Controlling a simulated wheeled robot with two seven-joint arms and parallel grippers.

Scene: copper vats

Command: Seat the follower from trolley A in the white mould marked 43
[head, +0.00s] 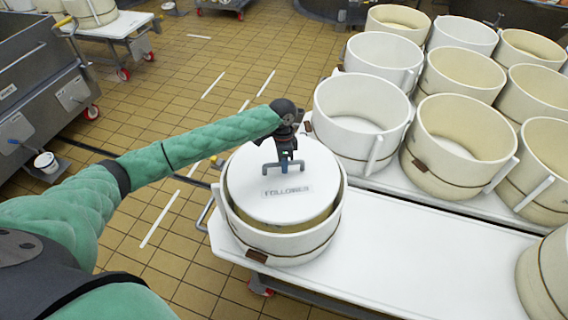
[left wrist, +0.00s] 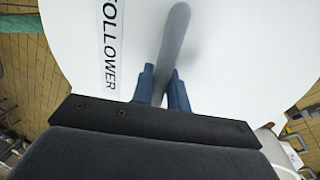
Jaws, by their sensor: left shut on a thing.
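The follower (head: 265,205), a white disc labelled FOLLOWER, is over a round mould (head: 300,247) at the left end of the white table. Its near edge lies inside the mould's near rim; its far edge covers the far rim. I cannot tell how far it is in or above the mould. My left gripper (head: 285,162) is shut on the follower's grey-blue handle. In the left wrist view the fingers (left wrist: 162,80) close around the handle bar (left wrist: 174,40) above the disc (left wrist: 240,50). The number 43 is not readable on any mould. My right gripper is not in view.
Several white and cream moulds, such as this white one (head: 362,120), stand close on the right and behind. Another mould (head: 548,280) is at the right edge. The white tabletop (head: 430,245) between is clear. A steel vat (head: 40,75) and a trolley (head: 125,27) stand at the left.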

